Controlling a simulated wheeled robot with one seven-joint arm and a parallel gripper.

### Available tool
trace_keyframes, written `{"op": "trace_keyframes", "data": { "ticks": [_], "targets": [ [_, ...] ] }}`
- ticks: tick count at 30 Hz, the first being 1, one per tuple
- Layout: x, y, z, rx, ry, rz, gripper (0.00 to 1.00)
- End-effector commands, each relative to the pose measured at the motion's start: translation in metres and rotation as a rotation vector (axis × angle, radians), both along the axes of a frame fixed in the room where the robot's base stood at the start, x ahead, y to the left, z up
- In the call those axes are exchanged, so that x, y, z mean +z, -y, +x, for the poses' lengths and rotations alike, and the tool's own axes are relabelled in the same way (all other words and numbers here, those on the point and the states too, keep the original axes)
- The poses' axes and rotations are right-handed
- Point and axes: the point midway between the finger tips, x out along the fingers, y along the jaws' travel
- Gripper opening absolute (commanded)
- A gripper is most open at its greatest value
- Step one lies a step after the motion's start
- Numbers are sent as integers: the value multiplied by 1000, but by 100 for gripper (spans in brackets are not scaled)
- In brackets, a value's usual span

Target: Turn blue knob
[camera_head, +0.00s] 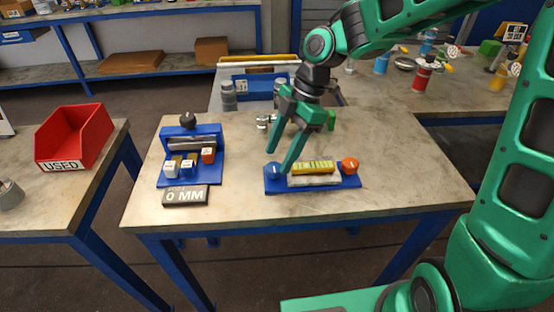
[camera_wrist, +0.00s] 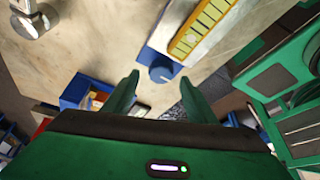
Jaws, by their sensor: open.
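The blue knob (camera_head: 274,170) sits at the left end of a blue base plate (camera_head: 327,187) on the table. In the wrist view the blue knob (camera_wrist: 160,74) shows between and beyond my two fingertips. My gripper (camera_head: 280,143) is open and empty, above the left part of the plate, with one finger reaching down close to the knob. In the head view I cannot tell whether that finger touches it. In the wrist view my gripper (camera_wrist: 160,85) has its fingers apart on either side of the knob.
A yellow scale block (camera_head: 313,167) and an orange-red knob (camera_head: 349,165) share the plate. A blue stand (camera_head: 191,158) with small blocks and a "0 MM" plate (camera_head: 185,195) stand to the left. A red bin (camera_head: 75,138) is on the left table. The table's front is clear.

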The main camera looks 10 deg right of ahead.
Motion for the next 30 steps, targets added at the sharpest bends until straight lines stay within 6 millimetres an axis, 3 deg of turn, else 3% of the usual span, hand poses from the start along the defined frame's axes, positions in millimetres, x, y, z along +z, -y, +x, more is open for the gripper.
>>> {"op": "trace_keyframes", "data": {
  "ticks": [6,17,18,23,30],
  "targets": [
    [-22,-9,-4,1,-2,0,52],
    [-27,-10,-4,-1,0,-1,52],
    [-27,-10,-4,-1,0,-1,49],
    [-27,-11,-4,-1,1,-1,11],
    [-26,-11,-4,-10,1,-1,11]
  ]
}}
